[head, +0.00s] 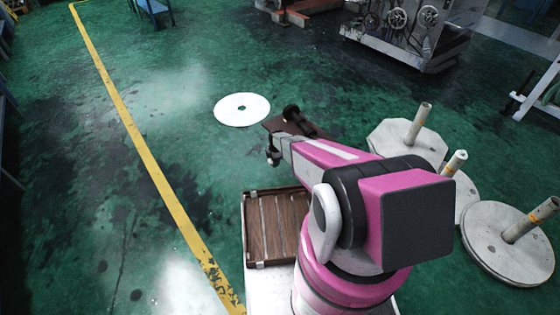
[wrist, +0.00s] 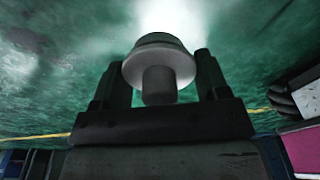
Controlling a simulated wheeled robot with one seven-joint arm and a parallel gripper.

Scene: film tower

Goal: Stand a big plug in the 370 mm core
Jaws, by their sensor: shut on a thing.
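A grey plug (wrist: 160,62), with a wide round flange and a narrower stub, sits between the two dark fingers of my gripper (wrist: 157,75) in the wrist view. The gripper is shut on it. In the head view my gripper (head: 272,156) hangs at the end of the pink arm, above the floor just beyond the wooden tray, and the plug is hard to make out there. I cannot tell which, if any, is the 370 mm core.
A brown slatted wooden tray (head: 247,225) lies below my arm. A white disc (head: 230,116) with a small centre hole lies on the green floor beyond my gripper. A yellow floor line (head: 130,125) runs along the left. A machine (head: 410,40) stands at the back; the left floor is clear.

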